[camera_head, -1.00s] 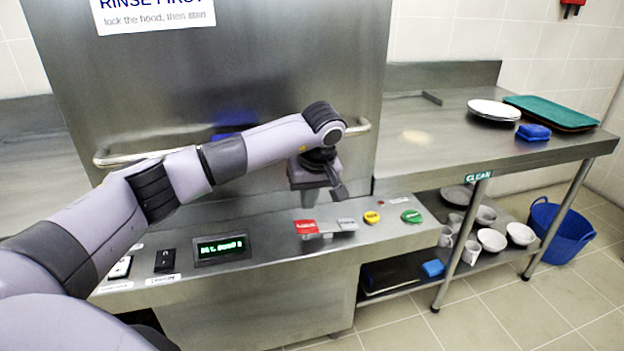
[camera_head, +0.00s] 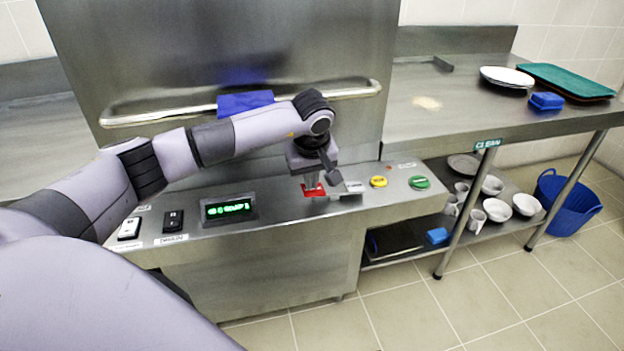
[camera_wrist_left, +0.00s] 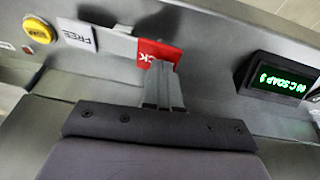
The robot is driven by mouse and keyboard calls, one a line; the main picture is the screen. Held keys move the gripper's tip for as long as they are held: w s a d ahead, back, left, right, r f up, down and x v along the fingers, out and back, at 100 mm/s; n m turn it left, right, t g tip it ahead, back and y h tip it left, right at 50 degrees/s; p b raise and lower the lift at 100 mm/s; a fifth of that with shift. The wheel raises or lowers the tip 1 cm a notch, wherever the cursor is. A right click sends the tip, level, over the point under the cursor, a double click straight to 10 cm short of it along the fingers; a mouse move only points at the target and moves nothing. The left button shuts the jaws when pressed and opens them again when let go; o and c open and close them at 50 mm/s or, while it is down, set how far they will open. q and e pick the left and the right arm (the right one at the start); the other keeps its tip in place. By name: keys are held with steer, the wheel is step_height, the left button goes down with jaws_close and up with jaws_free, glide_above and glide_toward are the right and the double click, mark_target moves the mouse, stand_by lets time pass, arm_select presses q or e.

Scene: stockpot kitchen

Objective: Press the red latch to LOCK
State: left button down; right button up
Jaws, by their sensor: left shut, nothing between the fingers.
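The red latch half (camera_head: 313,190), with white lettering partly hidden, lies on the sloped steel control panel (camera_head: 270,215). Beside it is the grey half marked FREE (camera_wrist_left: 76,35). My left gripper (camera_head: 311,183) is shut and empty, pointing down at the red half. In the left wrist view its fingertips (camera_wrist_left: 161,66) overlap the lower edge of the red half (camera_wrist_left: 157,50), where "CK" shows. I cannot tell whether they touch it. My right gripper is not in view.
A yellow button (camera_head: 378,182) and a green button (camera_head: 419,182) sit right of the latch. A lit green display (camera_head: 229,210) and two rocker switches are to the left. The hood's long handle (camera_head: 160,115) runs behind my arm.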

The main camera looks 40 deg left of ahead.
arm_select(q)
steer(key=shift+s+a+f+t+h+b, duration=0.3)
steer(key=shift+s+f+t+h+b, duration=0.15)
steer(key=shift+f+b, duration=0.25)
steer(key=shift+f, duration=0.15)
steer(key=shift+r, duration=0.2)
steer(key=v, duration=0.7)
steer(key=shift+s+a+f, duration=0.1)
